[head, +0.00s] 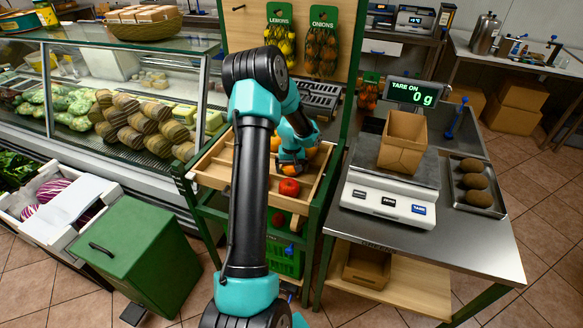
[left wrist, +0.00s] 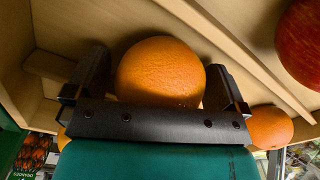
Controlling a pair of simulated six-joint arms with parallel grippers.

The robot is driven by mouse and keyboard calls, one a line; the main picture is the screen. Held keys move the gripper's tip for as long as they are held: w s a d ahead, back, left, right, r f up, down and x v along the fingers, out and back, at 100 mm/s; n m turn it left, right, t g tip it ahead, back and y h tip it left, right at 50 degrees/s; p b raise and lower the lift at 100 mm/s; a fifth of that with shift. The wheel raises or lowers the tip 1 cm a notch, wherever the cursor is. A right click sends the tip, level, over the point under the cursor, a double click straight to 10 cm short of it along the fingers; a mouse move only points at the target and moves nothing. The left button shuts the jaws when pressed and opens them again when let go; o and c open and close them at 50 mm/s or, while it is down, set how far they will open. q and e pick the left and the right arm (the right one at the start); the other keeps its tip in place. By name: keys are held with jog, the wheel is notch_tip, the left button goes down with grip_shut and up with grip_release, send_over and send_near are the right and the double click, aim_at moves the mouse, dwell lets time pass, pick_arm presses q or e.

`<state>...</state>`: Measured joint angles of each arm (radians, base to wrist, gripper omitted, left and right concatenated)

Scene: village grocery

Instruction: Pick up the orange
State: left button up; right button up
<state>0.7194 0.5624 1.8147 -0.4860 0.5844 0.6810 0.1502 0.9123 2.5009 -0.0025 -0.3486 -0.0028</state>
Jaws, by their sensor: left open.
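An orange (left wrist: 160,68) sits between the two fingers of my left gripper (left wrist: 162,82) in the left wrist view. The fingers are open, one on each side of it; I cannot tell whether they touch it. In the head view my left gripper (head: 291,165) is down inside the wooden tray (head: 213,176). There the gripper and wrist hide most of the fruit beneath. A second orange (left wrist: 270,127) lies to the right, outside the fingers. My right gripper is not in view.
A red round fruit (head: 289,187) lies in the tray just in front of the gripper; it also shows in the left wrist view (left wrist: 304,45). Wooden dividers and walls border the tray. A scale (head: 388,195) with a paper bag (head: 403,145) stands to the right.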

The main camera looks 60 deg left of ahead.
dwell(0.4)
pick_arm(q)
jog(key=c, duration=1)
